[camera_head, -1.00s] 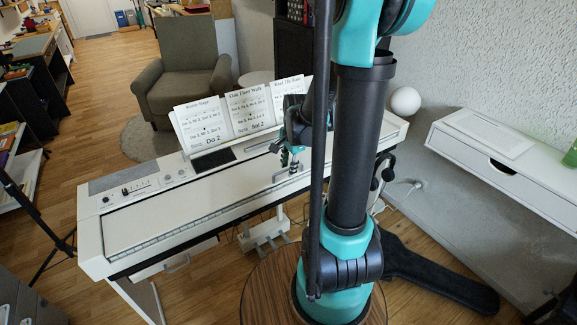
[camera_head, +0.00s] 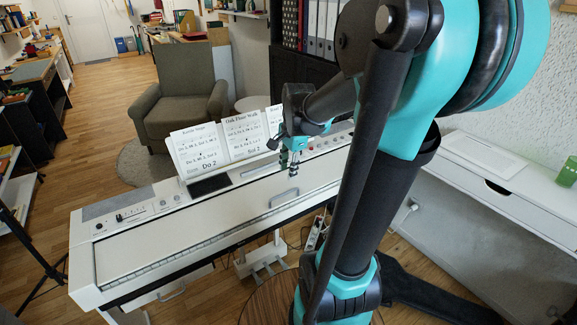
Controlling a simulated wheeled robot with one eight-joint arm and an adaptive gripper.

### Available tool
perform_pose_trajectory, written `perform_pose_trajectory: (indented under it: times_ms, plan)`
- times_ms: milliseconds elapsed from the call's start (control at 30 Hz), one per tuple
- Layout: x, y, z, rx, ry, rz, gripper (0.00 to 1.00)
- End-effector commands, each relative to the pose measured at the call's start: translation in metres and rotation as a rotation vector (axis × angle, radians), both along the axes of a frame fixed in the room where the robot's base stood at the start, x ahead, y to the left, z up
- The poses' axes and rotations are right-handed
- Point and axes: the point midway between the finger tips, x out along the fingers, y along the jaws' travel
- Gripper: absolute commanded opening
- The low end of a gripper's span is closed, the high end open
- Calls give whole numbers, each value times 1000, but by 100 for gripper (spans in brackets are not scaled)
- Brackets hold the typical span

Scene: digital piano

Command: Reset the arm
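My gripper (camera_head: 287,165) hangs above the right part of the white digital piano (camera_head: 140,252), in front of the sheet music (camera_head: 218,146). Its fingers point down and look small and dark, so I cannot tell whether they are open or shut. My teal and black arm rises at the right and bends over toward the piano. The piano's key cover looks closed, with a grey handle (camera_head: 284,198) on it just below my gripper. The gripper appears apart from the handle. My arm hides the piano's right end.
A grey armchair (camera_head: 181,98) stands behind the piano. A white wall desk (camera_head: 520,205) with a drawer is at the right. A dark cabinet with binders stands at the back. Wooden floor is open at the left behind the piano.

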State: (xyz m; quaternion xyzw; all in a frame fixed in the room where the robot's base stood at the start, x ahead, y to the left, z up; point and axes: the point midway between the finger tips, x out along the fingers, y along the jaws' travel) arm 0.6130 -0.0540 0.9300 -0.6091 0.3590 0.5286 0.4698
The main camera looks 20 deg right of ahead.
Motion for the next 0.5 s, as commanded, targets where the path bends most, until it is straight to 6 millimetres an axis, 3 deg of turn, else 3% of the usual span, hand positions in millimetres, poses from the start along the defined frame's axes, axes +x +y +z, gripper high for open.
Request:
perform_pose_trajectory:
  times_ms: [500]
  plan:
    - [-3, -1, 9, -2, -1, 5, 30]
